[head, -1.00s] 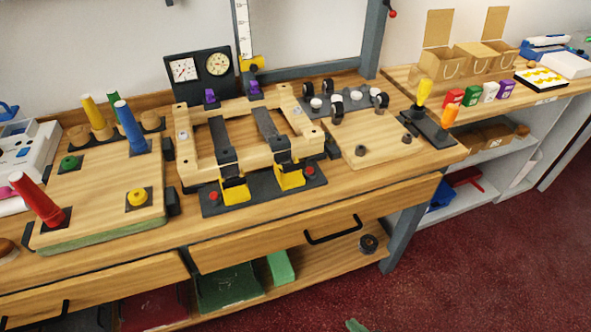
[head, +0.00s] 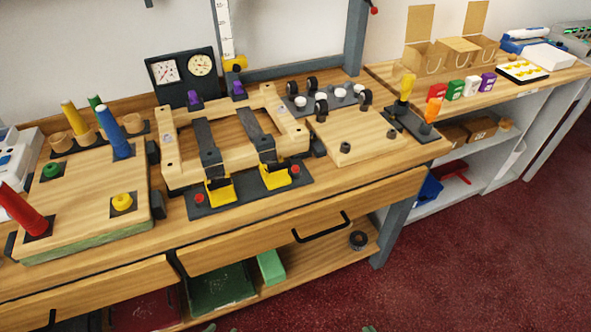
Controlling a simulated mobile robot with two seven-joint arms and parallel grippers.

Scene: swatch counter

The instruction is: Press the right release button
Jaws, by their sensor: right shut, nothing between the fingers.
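The right red release button (head: 294,170) sits at the right end of a dark base plate (head: 240,203) on the bench. A left red button (head: 199,198) sits at the plate's other end. Two yellow-and-black clamps (head: 275,177) stand between them, against a wooden frame (head: 175,173). Of my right gripper (head: 368,328) only a small greenish tip shows at the bottom edge. It is shut and empty, low in the picture and well apart from the buttons. Small tips of what looks like my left gripper (head: 221,328) show at the bottom edge; most is hidden.
A wooden board (head: 90,215) with coloured pegs stands left. A board with dark knobs (head: 365,146) and a dark stand with yellow and orange handles (head: 418,128) stand right of the frame. Two dials (head: 182,75) are behind. A drawer handle (head: 322,229) sticks out in front.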

